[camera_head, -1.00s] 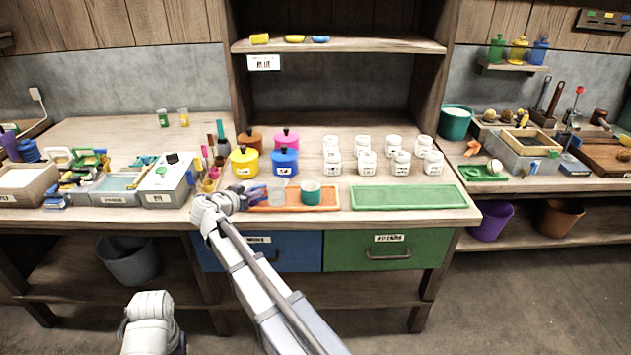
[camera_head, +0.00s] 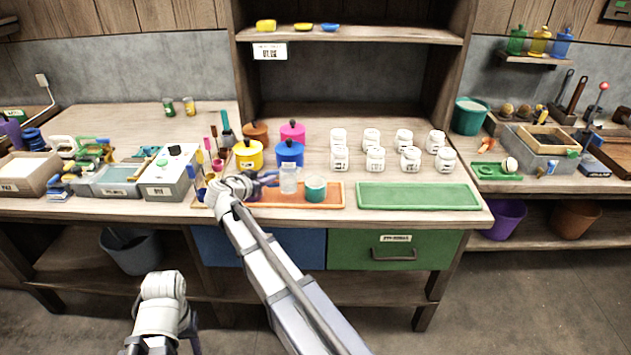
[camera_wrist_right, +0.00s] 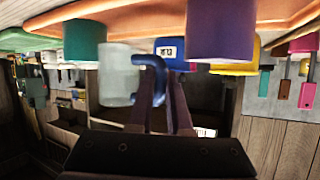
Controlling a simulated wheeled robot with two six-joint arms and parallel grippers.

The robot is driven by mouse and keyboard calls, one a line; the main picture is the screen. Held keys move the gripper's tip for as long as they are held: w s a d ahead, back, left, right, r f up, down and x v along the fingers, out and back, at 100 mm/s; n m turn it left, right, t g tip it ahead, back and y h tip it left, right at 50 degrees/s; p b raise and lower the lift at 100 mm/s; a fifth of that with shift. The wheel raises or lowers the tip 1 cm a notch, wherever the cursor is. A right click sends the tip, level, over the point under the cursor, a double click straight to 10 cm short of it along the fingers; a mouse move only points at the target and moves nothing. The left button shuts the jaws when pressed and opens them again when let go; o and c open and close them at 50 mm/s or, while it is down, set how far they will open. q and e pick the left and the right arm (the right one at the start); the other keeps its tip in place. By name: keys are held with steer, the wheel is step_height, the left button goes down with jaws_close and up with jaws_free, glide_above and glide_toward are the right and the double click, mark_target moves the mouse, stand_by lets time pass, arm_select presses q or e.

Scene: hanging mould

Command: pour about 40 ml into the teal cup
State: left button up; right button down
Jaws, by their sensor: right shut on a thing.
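The teal cup (camera_head: 316,189) stands on the orange tray (camera_head: 325,203); it also shows in the right wrist view (camera_wrist_right: 85,40), which is upside down. My right gripper (camera_head: 268,179) is shut on the blue handle of a clear jug (camera_head: 288,181). The jug (camera_wrist_right: 117,75) is held just left of the teal cup, looks upright and seems slightly above the tray. Any liquid level is not readable. My left gripper (camera_head: 190,338) is low at the front, away from the bench, and its fingers barely show.
Yellow (camera_head: 248,154) and blue (camera_head: 289,152) lidded pots stand behind. Several white jars (camera_head: 375,159) stand right of them. The green tray (camera_head: 418,196) is empty.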

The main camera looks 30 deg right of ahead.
mark_target(280, 171)
steer(key=shift+s+d+r+m+y+p, duration=0.35)
steer(key=shift+d+p, duration=0.2)
steer(key=shift+p, duration=0.2)
steer(key=shift+m+y, duration=0.55)
steer(key=shift+y, duration=0.2)
steer(key=r+p, duration=0.1)
steer(key=p, duration=0.1)
steer(key=d+r+p, duration=0.1)
steer(key=r+p, duration=0.3)
steer(key=shift+s+d+r+p, duration=0.1)
steer(key=shift+s+d+p, duration=0.15)
steer(key=shift+p, duration=0.1)
steer(key=r+p, duration=0.1)
steer(key=d+r+p, duration=0.1)
steer(key=m+y+p, duration=0.1)
steer(key=p, duration=0.1)
steer(key=shift+s+d+r+t, duration=0.25)
steer(key=shift+s+r+t, duration=0.05)
steer(key=shift+r, duration=0.1)
steer(key=d+m+y, duration=0.1)
steer(key=s+d+m+t+y+p, duration=0.1)
steer(key=d+y, duration=0.1)
steer(key=shift+s+d+r+y, duration=0.1)
steer(key=shift+s+d+y, duration=0.05)
steer(key=shift+y, duration=0.15)
steer(key=shift+s+d+f+m+y, duration=0.15)
steer(key=shift+d+f+m+y, duration=0.1)
steer(key=shift+d+m+y, duration=0.3)
